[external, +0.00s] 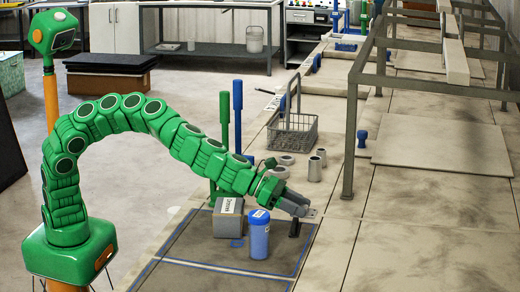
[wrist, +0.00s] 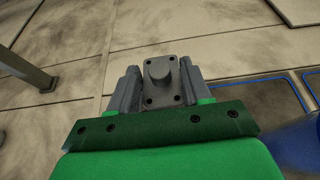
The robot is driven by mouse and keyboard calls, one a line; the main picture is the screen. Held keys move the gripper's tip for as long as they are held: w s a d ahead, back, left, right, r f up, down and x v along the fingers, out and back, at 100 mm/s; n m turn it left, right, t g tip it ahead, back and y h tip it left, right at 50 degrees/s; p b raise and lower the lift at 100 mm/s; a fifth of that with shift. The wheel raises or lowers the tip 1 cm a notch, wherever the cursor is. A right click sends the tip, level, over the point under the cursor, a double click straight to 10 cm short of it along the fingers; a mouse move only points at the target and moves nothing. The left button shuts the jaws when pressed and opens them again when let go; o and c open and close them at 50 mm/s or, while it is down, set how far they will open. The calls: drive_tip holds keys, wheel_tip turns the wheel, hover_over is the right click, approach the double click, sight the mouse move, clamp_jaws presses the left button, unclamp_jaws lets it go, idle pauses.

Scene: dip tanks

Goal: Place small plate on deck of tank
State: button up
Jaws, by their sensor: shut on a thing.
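My gripper (external: 300,204) is shut on the small plate (wrist: 153,96), a grey plate with screw holes at its corners and a round knob in the middle. In the wrist view the plate sits between the two grey fingers of my gripper (wrist: 159,82). In the external view only a small pale edge of the plate (external: 311,213) shows at the fingertips. The deck of the tank (external: 400,250) is the stained beige panelled surface to the right. The gripper is near the right edge of the blue-outlined dark mat, above a small black block (external: 294,228).
A blue bottle (external: 259,236) and a grey labelled box (external: 228,219) stand on the mat (external: 195,262) beside the gripper. Short cylinders (external: 315,170) and a wire basket (external: 292,133) stand behind. A grey metal frame (external: 349,140) rises from the deck. The front deck is clear.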

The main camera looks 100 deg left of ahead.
wheel_tip(320, 180, up, 17)
drive_tip(key=s+d+f+n+y, duration=0.1)
drive_tip(key=s+d+f, duration=0.3)
drive_tip(key=s, duration=0.5)
drive_tip(key=s+d+f, duration=0.1)
drive_tip(key=s+d, duration=0.6)
drive_tip(key=s, duration=0.1)
drive_tip(key=s+a+r+n+g+y, duration=0.1)
drive_tip(key=s+r+n+y, duration=0.15)
drive_tip(key=s, duration=0.65)
drive_tip(key=s+a+r+n+y, duration=0.1)
drive_tip(key=s+r+y, duration=0.15)
drive_tip(key=s, duration=0.75)
hover_over(205, 249)
drive_tip(key=s, duration=0.1)
drive_tip(key=shift+h, duration=0.4)
drive_tip(key=f, duration=1.9)
drive_tip(key=shift+s+a+f, duration=0.1)
drive_tip(key=shift+a+f, duration=0.15)
drive_tip(key=shift+w+d+f, duration=0.2)
drive_tip(key=shift+w+f, duration=0.4)
drive_tip(key=shift+f, duration=1.6)
